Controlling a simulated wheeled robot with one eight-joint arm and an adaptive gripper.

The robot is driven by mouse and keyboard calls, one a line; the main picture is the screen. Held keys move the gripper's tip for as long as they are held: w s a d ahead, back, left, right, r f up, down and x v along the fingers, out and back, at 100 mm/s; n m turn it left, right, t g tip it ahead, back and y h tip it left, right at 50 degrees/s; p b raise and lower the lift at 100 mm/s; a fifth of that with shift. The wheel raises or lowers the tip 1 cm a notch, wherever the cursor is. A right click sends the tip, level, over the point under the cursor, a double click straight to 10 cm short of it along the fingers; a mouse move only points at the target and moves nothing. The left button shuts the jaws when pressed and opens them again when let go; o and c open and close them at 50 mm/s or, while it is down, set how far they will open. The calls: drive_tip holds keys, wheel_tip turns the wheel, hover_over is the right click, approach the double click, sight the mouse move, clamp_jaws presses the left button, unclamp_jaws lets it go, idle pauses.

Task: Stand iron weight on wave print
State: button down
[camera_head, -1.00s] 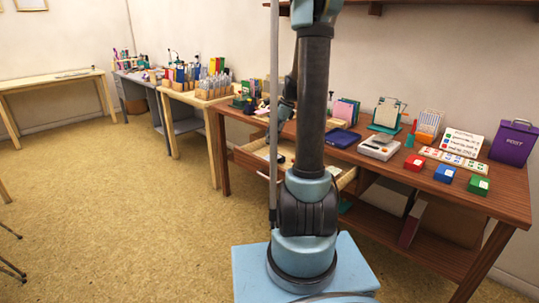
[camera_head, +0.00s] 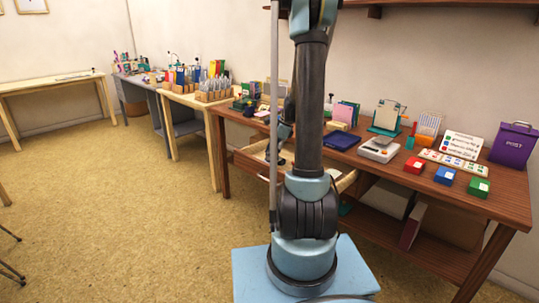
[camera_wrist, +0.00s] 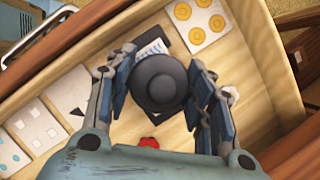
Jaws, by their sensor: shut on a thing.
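The iron weight (camera_wrist: 160,83) is a dark round piece with a raised knob, seen from above in the wrist view. My gripper (camera_wrist: 161,72) is shut on it, with one finger on each side. Beneath or just behind the weight is a dark-edged card with pale and blue lines (camera_wrist: 152,48), mostly hidden; I take it for the wave print but cannot read it surely. Whether the weight touches the card, I cannot tell. In the head view my gripper (camera_head: 278,152) is low over the open drawer (camera_head: 251,163), partly behind my arm.
A small red thing (camera_wrist: 149,142) lies near my gripper. Drawer walls stand close around.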

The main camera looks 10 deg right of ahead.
drive_tip(key=c, duration=0.7)
unclamp_jaws()
drive_tip(key=shift+c, duration=0.2)
drive_tip(key=w+v, duration=0.1)
drive_tip(key=v, duration=1.1)
drive_tip(key=s+a+r+n+h, duration=0.1)
drive_tip(key=s+a+n, duration=0.15)
drive_tip(key=s, duration=0.35)
drive_tip(key=s+a+r+n, duration=0.1)
drive_tip(key=s+n, duration=0.2)
drive_tip(key=s, duration=0.2)
drive_tip(key=s+a+f+n+h, duration=0.1)
drive_tip(key=s+f+n, duration=0.3)
drive_tip(key=s+n, duration=0.3)
drive_tip(key=s+a+f+n+t+h, duration=0.1)
drive_tip(key=s+f+n, duration=0.4)
drive_tip(key=s, duration=1.2)
drive_tip(key=shift+n+t+h, duration=0.3)
drive_tip(key=shift+n+h, duration=0.4)
drive_tip(key=shift+n, duration=0.55)
